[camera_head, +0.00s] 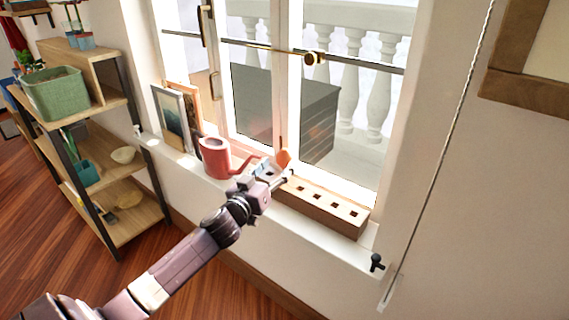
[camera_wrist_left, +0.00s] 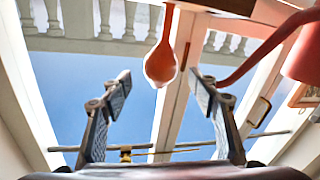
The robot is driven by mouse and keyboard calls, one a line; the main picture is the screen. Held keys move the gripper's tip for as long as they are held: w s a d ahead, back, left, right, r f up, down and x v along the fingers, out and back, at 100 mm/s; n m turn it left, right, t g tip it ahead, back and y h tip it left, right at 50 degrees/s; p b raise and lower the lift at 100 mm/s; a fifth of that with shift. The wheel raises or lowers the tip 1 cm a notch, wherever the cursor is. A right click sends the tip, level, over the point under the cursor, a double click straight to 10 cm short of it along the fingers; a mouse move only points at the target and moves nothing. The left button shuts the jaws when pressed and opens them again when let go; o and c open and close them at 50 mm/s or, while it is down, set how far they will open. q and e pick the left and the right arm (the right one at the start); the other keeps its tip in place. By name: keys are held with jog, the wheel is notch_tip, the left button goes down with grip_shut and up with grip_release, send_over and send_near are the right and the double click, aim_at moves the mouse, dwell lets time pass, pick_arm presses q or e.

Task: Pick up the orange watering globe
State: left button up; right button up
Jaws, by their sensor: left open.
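The orange watering globe (camera_head: 283,157) stands near the back end of a wooden block with square holes (camera_head: 322,205) on the window sill. In the left wrist view the globe (camera_wrist_left: 160,64) shows its round bulb, with a thin stem running to the top edge. My left gripper (camera_head: 279,169) is at the globe, partly covering its lower part in the head view. In the left wrist view the gripper (camera_wrist_left: 160,80) is open, with one finger on each side of the bulb and a gap on both sides. My right gripper is not in view.
A red watering can (camera_head: 214,157) stands left of the globe, and its spout (camera_wrist_left: 255,55) reaches close to one finger in the wrist view. Framed pictures (camera_head: 178,118) lean farther left. The window is behind. A shelf (camera_head: 125,215) stands at left.

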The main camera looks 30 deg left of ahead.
aim_at(281, 162)
pick_arm(q)
jog(key=shift+w+a+f+b, duration=0.1)
jog(key=shift+w+b, duration=0.05)
jog(key=shift+w, duration=0.7)
jog(key=shift+w+a+f+b, duration=0.1)
jog(key=shift+w+a, duration=0.05)
jog(key=shift+w, duration=0.75)
jog(key=shift+w+a+f+b, duration=0.1)
jog(key=shift+w+b, duration=0.05)
jog(key=shift+w, duration=0.7)
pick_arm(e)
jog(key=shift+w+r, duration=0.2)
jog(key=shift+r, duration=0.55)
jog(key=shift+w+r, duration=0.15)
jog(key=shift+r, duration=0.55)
pick_arm(q)
jog(key=shift+c, duration=0.6)
jog(key=c, duration=1.1)
jog(key=shift+r, duration=0.15)
jog(key=shift+r, duration=0.1)
